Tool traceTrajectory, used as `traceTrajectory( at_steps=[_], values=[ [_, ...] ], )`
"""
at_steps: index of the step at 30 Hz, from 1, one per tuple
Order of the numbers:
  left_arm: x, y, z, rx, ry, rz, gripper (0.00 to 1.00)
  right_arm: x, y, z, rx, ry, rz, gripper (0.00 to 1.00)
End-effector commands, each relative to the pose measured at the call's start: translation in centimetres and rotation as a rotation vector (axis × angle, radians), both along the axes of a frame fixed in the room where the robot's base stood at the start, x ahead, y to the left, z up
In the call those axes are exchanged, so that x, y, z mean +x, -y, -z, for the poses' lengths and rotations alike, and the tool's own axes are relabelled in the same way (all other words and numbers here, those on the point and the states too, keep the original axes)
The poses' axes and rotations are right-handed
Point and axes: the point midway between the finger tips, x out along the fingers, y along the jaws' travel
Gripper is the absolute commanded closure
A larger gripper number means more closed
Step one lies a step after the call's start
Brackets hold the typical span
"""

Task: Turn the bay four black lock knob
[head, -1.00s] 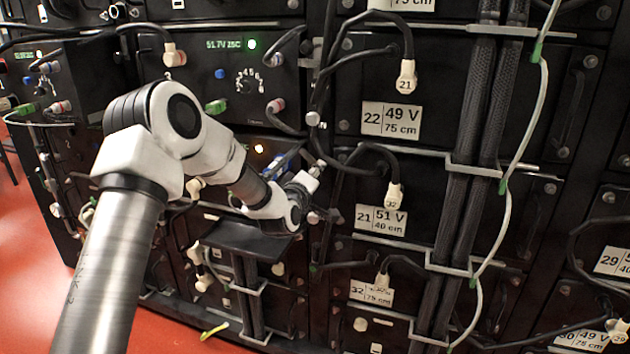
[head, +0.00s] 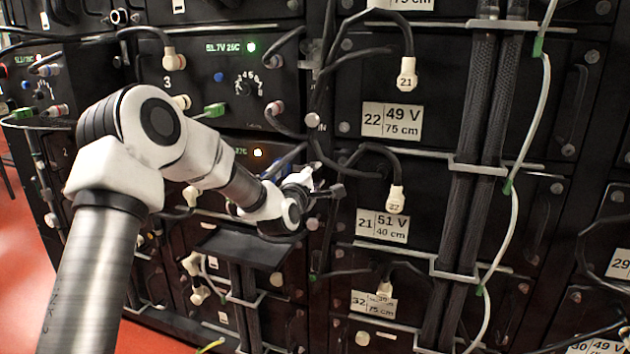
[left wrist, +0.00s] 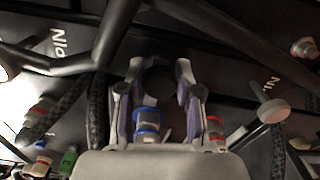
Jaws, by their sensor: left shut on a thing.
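My left gripper (head: 312,183) is at the rack front, right of the lower-left bay with the orange light. A small dark piece (head: 336,191) shows just right of its tips; I cannot tell whether it is the knob. In the left wrist view the two fingers (left wrist: 160,76) stand on either side of a dark, rounded thing (left wrist: 158,84), which I take to be the black lock knob. The gripper is shut on it. Its edges blend into the dark panel, so its angle cannot be read. My right gripper is not in view.
Black cables (head: 362,157) hang close to the gripper. A blue-ringed connector (left wrist: 147,130) and a red-ringed one (left wrist: 215,128) show near the fingers, with a pale round knob (left wrist: 273,111) to the right. A dark shelf (head: 238,245) juts out below my arm.

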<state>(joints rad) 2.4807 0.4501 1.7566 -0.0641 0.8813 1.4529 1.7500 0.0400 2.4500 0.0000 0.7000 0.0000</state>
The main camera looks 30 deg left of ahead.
Motion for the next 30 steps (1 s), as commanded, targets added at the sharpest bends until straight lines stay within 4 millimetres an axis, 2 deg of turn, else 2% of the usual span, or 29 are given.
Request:
traceTrajectory(
  at_steps=[15,16,17,18,26,30],
  values=[
    [0.0,0.0,0.0,-0.021,0.004,-0.001,1.00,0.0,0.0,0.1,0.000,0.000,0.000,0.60],
    [0.0,0.0,0.0,-0.021,0.004,-0.001,0.55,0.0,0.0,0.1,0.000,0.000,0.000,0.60],
    [0.0,0.0,0.0,-0.020,0.004,-0.001,0.45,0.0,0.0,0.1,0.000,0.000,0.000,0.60],
    [0.0,0.0,0.0,-0.020,0.004,0.000,0.40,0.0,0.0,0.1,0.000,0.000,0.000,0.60],
    [0.0,0.0,0.0,-0.020,0.004,0.000,0.40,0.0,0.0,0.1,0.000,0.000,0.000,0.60],
    [-1.0,0.2,0.0,-0.022,0.004,0.000,0.40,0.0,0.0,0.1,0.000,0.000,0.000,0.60]
  ],
)
